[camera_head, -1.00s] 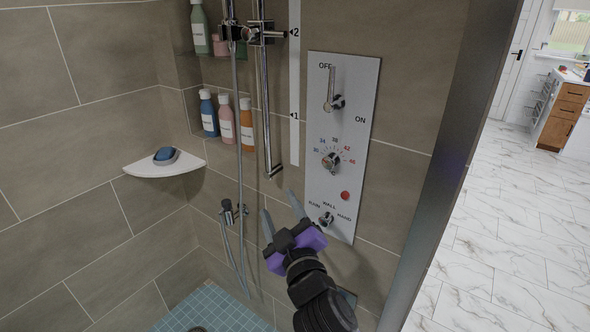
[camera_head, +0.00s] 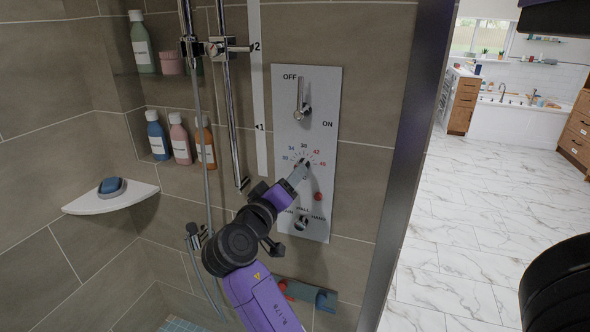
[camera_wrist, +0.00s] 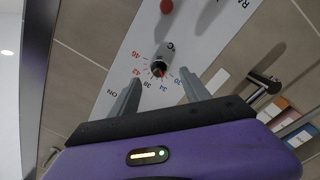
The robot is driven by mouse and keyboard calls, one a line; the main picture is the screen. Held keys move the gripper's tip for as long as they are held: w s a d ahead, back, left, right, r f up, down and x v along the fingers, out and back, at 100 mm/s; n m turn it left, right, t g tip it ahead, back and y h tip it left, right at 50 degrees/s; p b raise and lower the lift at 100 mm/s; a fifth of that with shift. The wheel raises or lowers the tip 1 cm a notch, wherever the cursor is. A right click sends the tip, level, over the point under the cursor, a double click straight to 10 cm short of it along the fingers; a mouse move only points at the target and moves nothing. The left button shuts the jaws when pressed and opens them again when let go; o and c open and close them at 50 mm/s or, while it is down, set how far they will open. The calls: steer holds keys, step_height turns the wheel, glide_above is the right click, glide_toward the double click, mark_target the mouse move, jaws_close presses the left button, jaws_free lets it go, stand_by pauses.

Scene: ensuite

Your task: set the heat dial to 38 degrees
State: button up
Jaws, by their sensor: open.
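The heat dial (camera_wrist: 158,66) is a small dark and chrome knob on the pale shower panel (camera_head: 332,90). Numbers from 30 to 46 ring it, and a small reddish mark on it seems to face near 34; the exact setting is too small to tell. In the head view the dial is largely hidden by my gripper (camera_head: 302,168). In the wrist view my gripper (camera_wrist: 160,76) is open, with one finger on each side of the dial. I cannot tell whether the fingers touch it.
A lever (camera_head: 300,100) sits above the dial, near OFF. A red button (camera_head: 318,196) and a lower selector knob (camera_head: 301,222) are below. The chrome shower rail (camera_head: 232,120) stands left of the panel. A wall edge (camera_head: 405,130) rises on the right.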

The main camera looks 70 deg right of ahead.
steer(key=shift+d+p, duration=0.4)
steer(key=shift+d, duration=2)
jaws_close()
